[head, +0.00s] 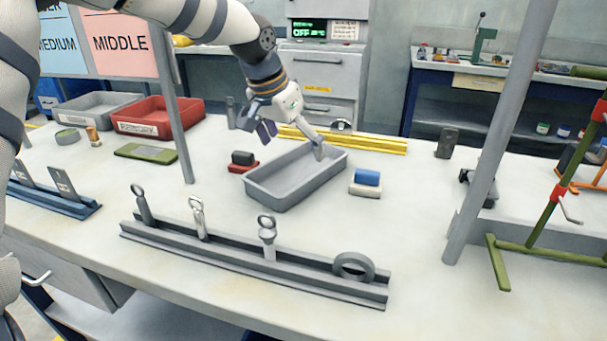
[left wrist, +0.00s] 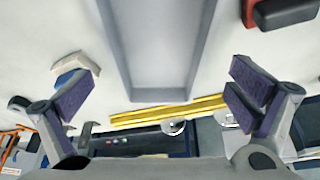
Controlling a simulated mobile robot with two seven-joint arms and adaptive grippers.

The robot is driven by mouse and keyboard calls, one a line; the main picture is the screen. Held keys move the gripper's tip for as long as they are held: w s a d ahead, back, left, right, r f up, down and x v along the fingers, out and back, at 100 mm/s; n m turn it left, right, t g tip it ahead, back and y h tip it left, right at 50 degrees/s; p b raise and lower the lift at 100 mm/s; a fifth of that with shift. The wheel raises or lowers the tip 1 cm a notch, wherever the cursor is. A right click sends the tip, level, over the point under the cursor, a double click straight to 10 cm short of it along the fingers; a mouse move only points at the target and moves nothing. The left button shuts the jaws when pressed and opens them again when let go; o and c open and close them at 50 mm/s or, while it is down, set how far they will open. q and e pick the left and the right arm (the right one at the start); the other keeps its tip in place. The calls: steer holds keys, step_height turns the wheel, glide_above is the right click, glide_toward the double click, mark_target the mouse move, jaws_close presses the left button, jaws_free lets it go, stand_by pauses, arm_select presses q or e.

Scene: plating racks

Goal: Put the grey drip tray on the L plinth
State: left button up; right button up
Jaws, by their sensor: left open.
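A shallow grey tray (head: 262,196), which I take as the drip tray, sits upright on the white bench near the middle and looks empty. My left gripper (head: 294,146) is open, above the tray's far end. In the left wrist view the tray (left wrist: 160,50) shows between the two spread purple-padded fingers (left wrist: 160,97), with a finger to each side; I see no grip on it. I cannot make out a plinth marked L. My right gripper is not in view.
A blue block on a pale base (head: 366,191) lies right of the tray; a dark block on a red base (head: 241,170) lies left. A yellow rail (head: 370,144) lies behind. A grey rack (head: 225,258) with ring-topped pieces crosses the front. Grey posts (head: 172,90) stand left and right.

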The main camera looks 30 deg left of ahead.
mark_target(302, 175)
arm_select(q)
steer(key=x, duration=0.2)
steer(key=s+x, duration=0.1)
steer(key=x, duration=0.1)
steer(key=shift+w+d+f, duration=0.1)
steer(key=shift+w+f, duration=0.1)
steer(key=shift+f, duration=0.35)
steer(key=shift+w+f, duration=0.25)
steer(key=shift+f, duration=0.1)
steer(key=shift+d+r, duration=0.1)
steer(key=c, duration=1.2)
steer(key=shift+r, duration=0.15)
